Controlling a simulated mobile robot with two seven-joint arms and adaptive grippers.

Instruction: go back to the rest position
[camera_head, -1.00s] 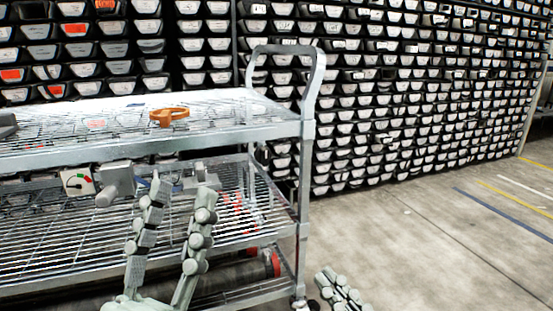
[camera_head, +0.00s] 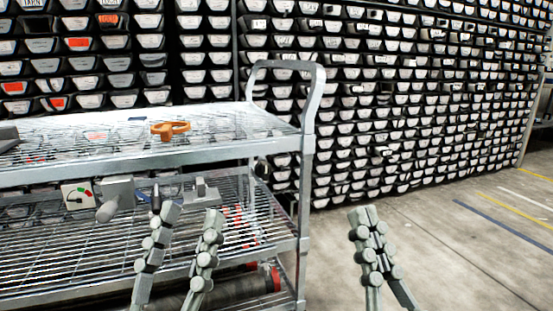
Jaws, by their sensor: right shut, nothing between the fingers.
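My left gripper (camera_head: 187,216) is in front of the cart's middle shelf, its two grey fingers spread apart and nothing between them. My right gripper (camera_head: 362,212) is to the right of the cart, over the bare floor, its fingers closed together at the tips and empty. Both grippers point upward in the picture. The palms and most of both arms are below the picture's lower edge.
A metal wire-shelf cart (camera_head: 240,152) stands at the left, with an orange ring-like part (camera_head: 170,130) on top. A gauge box (camera_head: 77,195) and grey tools (camera_head: 116,196) lie on its middle shelf. Racks of core trays (camera_head: 410,110) fill the back. The floor (camera_head: 460,260) at right is clear.

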